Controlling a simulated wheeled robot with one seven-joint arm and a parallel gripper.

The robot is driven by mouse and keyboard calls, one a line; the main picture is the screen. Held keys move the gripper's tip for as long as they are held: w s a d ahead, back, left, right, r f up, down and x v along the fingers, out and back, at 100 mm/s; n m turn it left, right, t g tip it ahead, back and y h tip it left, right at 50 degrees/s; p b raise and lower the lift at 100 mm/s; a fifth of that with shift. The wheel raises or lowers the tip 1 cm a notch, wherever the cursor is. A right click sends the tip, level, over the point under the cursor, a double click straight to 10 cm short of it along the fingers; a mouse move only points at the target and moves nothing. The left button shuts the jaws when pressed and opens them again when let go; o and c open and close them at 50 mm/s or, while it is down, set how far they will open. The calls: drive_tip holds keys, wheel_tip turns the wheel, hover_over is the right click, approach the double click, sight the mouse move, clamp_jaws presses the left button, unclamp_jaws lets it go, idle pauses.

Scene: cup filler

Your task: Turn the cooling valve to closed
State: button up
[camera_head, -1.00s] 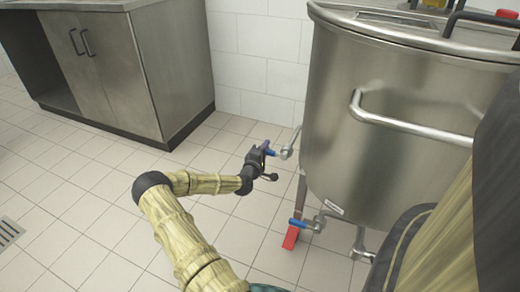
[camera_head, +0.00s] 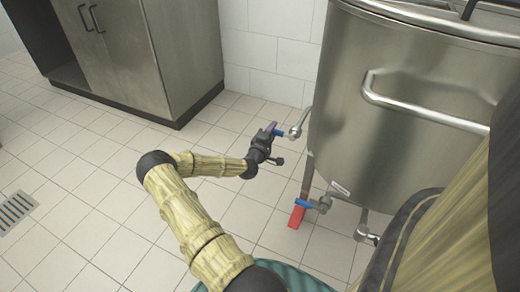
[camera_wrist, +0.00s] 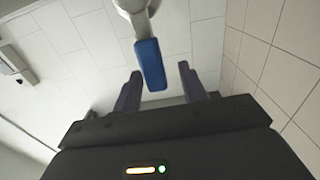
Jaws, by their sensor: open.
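A steel tank (camera_head: 400,130) carries two small valves with blue lever handles. The upper valve's handle (camera_head: 280,132) is right at my gripper (camera_head: 269,130); the lower valve's handle (camera_head: 305,204) is apart from it. No label shows which valve is the cooling one. In the wrist view, the upper blue handle (camera_wrist: 151,64) reaches down between the two open fingers of my gripper (camera_wrist: 158,78). A gap shows on each side of the handle, wider on the right. The valve's metal body (camera_wrist: 138,12) is at the top edge of that view.
A steel cabinet (camera_head: 155,60) stands at the back left. A bent pipe handle (camera_head: 420,118) sticks out from the tank. The tiled floor (camera_head: 75,165) at left is clear, with a drain grate (camera_head: 15,208).

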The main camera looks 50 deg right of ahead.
drive_tip(key=s+a+p, duration=0.3)
drive_tip(key=a+p, duration=0.2)
drive_tip(key=a, duration=1)
drive_tip(key=shift+a, duration=0.1)
drive_tip(key=w+a+r+m+g+y+p, duration=0.1)
drive_tip(key=w+a+r+m+y+p, duration=0.2)
drive_tip(key=a+y, duration=0.65)
drive_tip(key=w+a+r+m+y+p, duration=0.2)
drive_tip(key=w+a+r+m+y, duration=0.15)
drive_tip(key=a, duration=1.15)
drive_tip(key=s+a+r+n+y+p, duration=0.2)
drive_tip(key=s+a+r, duration=0.1)
drive_tip(key=a+r, duration=0.4)
drive_tip(key=s+a+r+n+y+p, duration=0.2)
drive_tip(key=s+a+r, duration=0.2)
drive_tip(key=a+r, duration=0.4)
wheel_tip(320, 180, up, 6)
drive_tip(key=shift+s+f+y, duration=0.1)
drive_tip(key=shift+s+y, duration=0.05)
drive_tip(key=shift+y, duration=0.25)
